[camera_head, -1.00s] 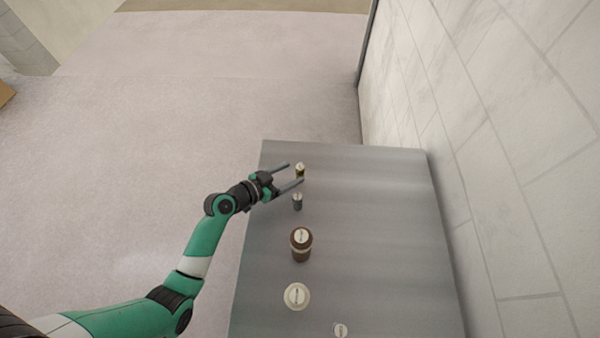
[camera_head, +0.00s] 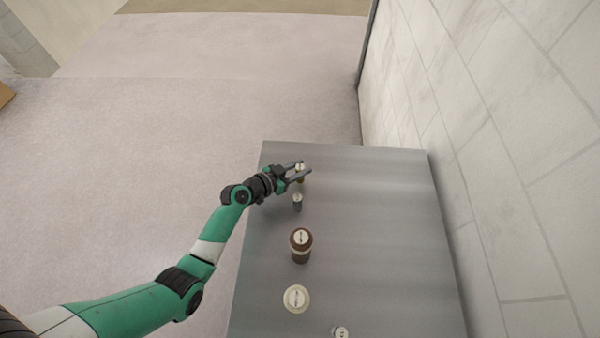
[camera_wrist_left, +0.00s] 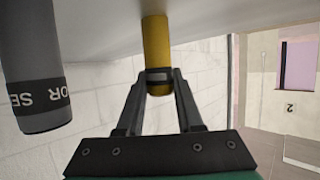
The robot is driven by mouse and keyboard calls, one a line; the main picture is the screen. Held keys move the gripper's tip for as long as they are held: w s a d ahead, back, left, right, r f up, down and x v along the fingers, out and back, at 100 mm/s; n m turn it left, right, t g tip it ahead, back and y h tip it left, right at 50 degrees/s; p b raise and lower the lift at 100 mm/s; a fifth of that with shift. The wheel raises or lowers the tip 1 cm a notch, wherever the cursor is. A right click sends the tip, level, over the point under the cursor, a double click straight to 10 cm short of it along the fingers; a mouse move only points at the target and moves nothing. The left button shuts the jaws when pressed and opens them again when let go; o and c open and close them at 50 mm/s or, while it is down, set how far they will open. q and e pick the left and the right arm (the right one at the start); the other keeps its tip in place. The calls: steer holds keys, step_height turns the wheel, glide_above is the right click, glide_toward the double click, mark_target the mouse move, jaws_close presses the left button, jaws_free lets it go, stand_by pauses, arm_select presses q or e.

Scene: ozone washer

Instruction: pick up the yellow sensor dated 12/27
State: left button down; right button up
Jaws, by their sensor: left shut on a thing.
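The yellow sensor (camera_head: 301,179) is a small cylinder with a pale top at the far end of the grey table; it also shows in the left wrist view (camera_wrist_left: 157,45). My left gripper (camera_head: 302,170) is shut on it, with one finger on each side; the fingers also show in the left wrist view (camera_wrist_left: 158,82). The date on the sensor is not readable. A grey sensor (camera_head: 297,203) stands just nearer; in the left wrist view it is a large dark cylinder with a lettered band (camera_wrist_left: 40,95). My right gripper is not in view.
On the grey table (camera_head: 380,230) a brown bottle (camera_head: 301,246), a cream round container (camera_head: 296,299) and a small white-topped item (camera_head: 341,332) stand in a row toward the near end. The table's right side is clear. A tiled wall (camera_head: 500,150) runs along the right.

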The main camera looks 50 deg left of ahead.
mark_target(300, 167)
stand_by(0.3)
arm_select(q)
step_height(300, 167, up, 3)
steer(key=shift+r+p, duration=0.2)
steer(key=shift+p, duration=0.5)
steer(key=w+d+r+p+v, duration=0.1)
steer(key=r+p+v, duration=0.2)
steer(key=p+v, duration=0.6)
steer(key=v, duration=0.7)
steer(key=shift+d+r, duration=0.2)
steer(key=shift+d, duration=0.1)
steer(key=shift+s, duration=0.15)
